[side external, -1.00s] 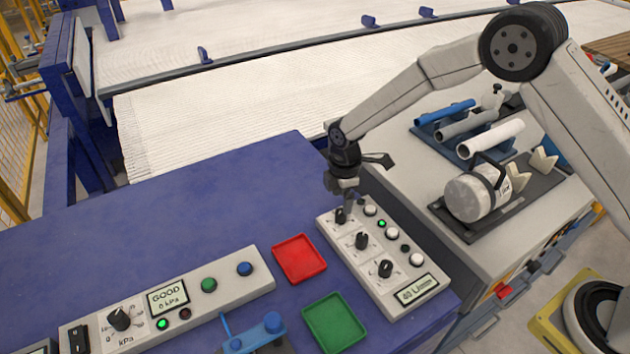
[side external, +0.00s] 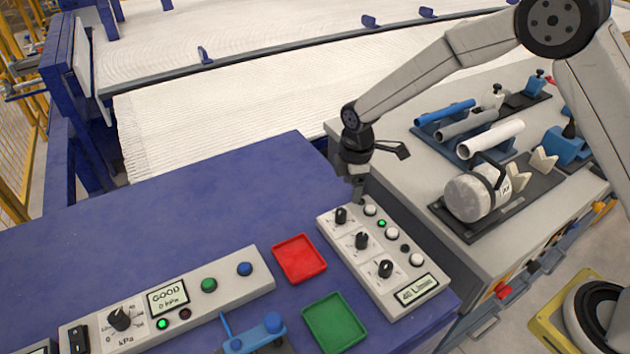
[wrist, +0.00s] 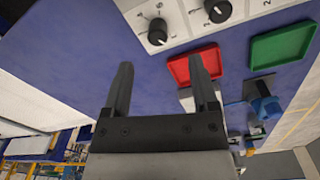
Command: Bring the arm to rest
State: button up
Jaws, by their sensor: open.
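My gripper (side external: 358,196) points down just above the far end of the control panel (side external: 385,250) with three black knobs. In the wrist view my gripper (wrist: 163,85) is open, with two dark fingers apart and nothing between them. The knob nearest my gripper (side external: 340,215) stands just left of the fingertips, apart from them in the side view. The panel's green light is lit, and its small display is too small to read surely.
A red tray (side external: 300,259) and a green tray (side external: 335,323) lie left of the panel. A gauge box (side external: 170,300) shows GOOD. Blue, grey and white pipes (side external: 492,139) and a grey cylinder (side external: 470,198) rest on the right bench. The blue tabletop (side external: 180,230) is largely clear.

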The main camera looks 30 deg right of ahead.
jog(key=s+d+r+m, duration=0.2)
jog(key=s+d+m, duration=0.1)
jog(key=s, duration=0.3)
jog(key=s+d+r+m+t, duration=0.1)
jog(key=s+d+r+m, duration=0.2)
jog(key=s+m, duration=0.3)
jog(key=s+d+r+m+t, duration=0.1)
jog(key=s+d+m, duration=0.3)
jog(key=s, duration=0.4)
jog(key=shift+d+r+m, duration=0.2)
jog(key=shift+r+m, duration=0.5)
jog(key=shift+r, duration=0.1)
